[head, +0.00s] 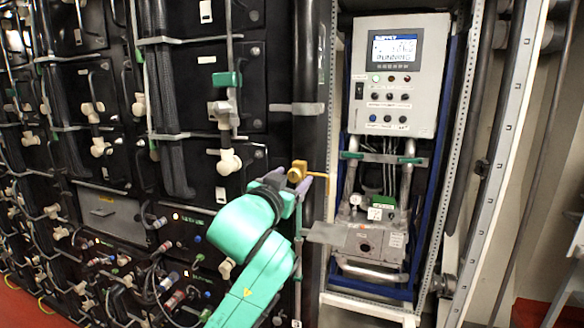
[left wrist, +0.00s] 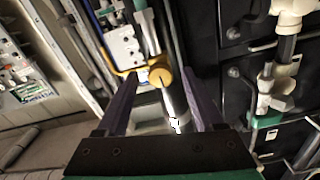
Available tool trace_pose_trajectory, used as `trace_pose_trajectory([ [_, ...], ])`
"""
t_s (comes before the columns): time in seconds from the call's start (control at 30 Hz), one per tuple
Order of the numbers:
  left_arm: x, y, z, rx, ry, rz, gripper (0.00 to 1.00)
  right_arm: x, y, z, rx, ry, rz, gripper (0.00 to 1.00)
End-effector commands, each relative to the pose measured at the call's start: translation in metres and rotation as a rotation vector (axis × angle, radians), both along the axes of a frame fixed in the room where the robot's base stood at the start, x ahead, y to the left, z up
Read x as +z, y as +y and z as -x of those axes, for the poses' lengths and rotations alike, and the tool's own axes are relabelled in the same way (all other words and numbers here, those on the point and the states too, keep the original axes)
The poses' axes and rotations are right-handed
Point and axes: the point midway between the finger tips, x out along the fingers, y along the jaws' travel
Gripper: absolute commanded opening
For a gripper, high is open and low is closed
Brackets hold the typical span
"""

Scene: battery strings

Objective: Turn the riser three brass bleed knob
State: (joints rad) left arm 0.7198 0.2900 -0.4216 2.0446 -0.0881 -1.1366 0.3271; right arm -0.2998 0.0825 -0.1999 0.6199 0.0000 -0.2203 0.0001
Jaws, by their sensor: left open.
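The brass bleed knob (head: 298,171) is a small gold cylinder on the dark vertical riser pipe in the head view, with a thin gold stem to its right. My left gripper (head: 281,178) reaches up to it from below. In the left wrist view the round knob face (left wrist: 160,77) shows a dark slot and lies between the tips of my open purple fingers (left wrist: 160,73). A gap shows on both sides of it there; I cannot tell how deep it lies between them. My right gripper is in neither view.
A grey control box (head: 399,75) with a lit display hangs right of the riser, above a pump unit (head: 372,245). Black battery cabinets with white fittings (head: 229,162) and a green-handled valve (head: 228,79) crowd the left side.

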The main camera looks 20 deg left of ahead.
Motion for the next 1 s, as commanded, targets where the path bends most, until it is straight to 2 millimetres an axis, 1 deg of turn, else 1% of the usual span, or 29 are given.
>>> trace_pose_trajectory([
  [0.1,-0.0001,-0.0005,-0.0049,0.000,-0.001,0.000,0.69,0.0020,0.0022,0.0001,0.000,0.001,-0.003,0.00],
  [0.27,-0.0007,-0.0005,-0.0047,-0.001,-0.001,0.000,0.69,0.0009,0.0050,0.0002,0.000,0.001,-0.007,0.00],
  [0.37,-0.0006,-0.0005,-0.0046,-0.001,-0.001,0.000,0.35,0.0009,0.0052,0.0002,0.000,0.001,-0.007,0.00],
  [0.4,-0.0006,-0.0005,-0.0045,-0.001,-0.001,0.000,0.20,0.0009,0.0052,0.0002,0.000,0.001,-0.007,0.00],
  [0.43,-0.0006,-0.0005,-0.0045,-0.001,-0.001,0.000,0.08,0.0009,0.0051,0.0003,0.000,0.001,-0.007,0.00],
  [0.47,-0.0006,-0.0005,-0.0045,-0.001,-0.001,0.000,0.00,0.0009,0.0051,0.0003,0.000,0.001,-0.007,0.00],
  [0.77,-0.0004,-0.0004,-0.0043,0.000,-0.001,-0.019,0.00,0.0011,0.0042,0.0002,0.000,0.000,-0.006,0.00],
  [1.0,0.0000,0.0000,-0.0042,0.000,-0.008,-0.116,0.00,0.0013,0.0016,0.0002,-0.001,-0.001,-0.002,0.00],
])
